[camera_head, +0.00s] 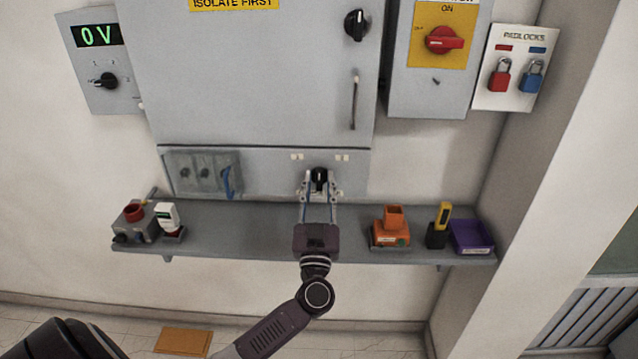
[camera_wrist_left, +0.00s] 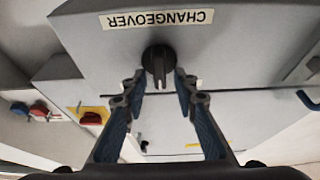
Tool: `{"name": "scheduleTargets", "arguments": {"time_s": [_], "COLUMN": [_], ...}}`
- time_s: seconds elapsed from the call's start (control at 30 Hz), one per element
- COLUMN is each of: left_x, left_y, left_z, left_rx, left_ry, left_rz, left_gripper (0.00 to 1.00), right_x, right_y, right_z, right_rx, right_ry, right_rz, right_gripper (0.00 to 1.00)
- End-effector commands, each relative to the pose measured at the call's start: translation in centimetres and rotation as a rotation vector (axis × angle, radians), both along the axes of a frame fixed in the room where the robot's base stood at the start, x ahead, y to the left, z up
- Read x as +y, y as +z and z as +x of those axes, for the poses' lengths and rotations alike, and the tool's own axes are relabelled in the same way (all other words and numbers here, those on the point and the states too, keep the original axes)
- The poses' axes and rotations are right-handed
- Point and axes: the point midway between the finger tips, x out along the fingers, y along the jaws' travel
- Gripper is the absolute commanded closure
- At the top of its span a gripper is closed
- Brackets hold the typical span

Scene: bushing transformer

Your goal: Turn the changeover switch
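The changeover switch is a black rotary knob (camera_head: 319,176) on the grey lower panel of the large cabinet. In the left wrist view the knob (camera_wrist_left: 158,62) sits below an upside-down CHANGEOVER label (camera_wrist_left: 157,19), its grip bar roughly upright in the picture. My left gripper (camera_head: 319,187) faces the panel with a finger on each side of the knob. In the left wrist view its fingertips (camera_wrist_left: 160,82) are spread, with a gap showing beside the grip bar. Whether a fingertip touches the knob is unclear. My right gripper is not in view.
A grey shelf (camera_head: 270,220) runs below the panel. It holds a grey box with a red part (camera_head: 135,213), an orange block (camera_head: 390,232), a yellow-black tool (camera_head: 439,228) and a purple bin (camera_head: 472,237). A cabinet handle (camera_head: 354,102) stands above right.

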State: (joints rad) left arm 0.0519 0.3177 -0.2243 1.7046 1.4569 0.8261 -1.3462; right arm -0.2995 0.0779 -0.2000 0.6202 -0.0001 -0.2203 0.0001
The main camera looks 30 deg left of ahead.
Motion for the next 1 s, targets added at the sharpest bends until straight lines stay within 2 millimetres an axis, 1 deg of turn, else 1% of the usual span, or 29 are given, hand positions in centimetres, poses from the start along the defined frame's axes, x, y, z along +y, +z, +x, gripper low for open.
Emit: {"name": "scheduleTargets", "arguments": {"time_s": [0.03,0.2,0.47,0.67,0.87,1.0], "left_x": [0.0,0.0,0.0,-0.1,0.0,0.0], "left_y": [0.0,0.0,0.0,0.0,0.0,0.0], "left_z": [0.0,0.0,0.0,0.0,-0.1,-0.1], "left_rx": [0.000,0.000,-0.003,-0.029,-0.095,-0.157], "left_ry": [0.000,0.000,0.000,0.000,0.001,0.001], "left_rz": [0.000,0.000,-0.005,-0.052,-0.161,-0.263], "left_gripper": [0.81,1.00,1.00,1.00,1.00,1.00], "right_x": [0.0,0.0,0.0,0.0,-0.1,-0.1], "right_y": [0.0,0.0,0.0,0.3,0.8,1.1], "right_z": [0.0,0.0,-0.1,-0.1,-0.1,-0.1], "right_rx": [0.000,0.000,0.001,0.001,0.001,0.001], "right_ry": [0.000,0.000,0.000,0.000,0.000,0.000], "right_rz": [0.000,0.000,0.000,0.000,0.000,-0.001], "right_gripper": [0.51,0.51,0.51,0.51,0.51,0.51]}}
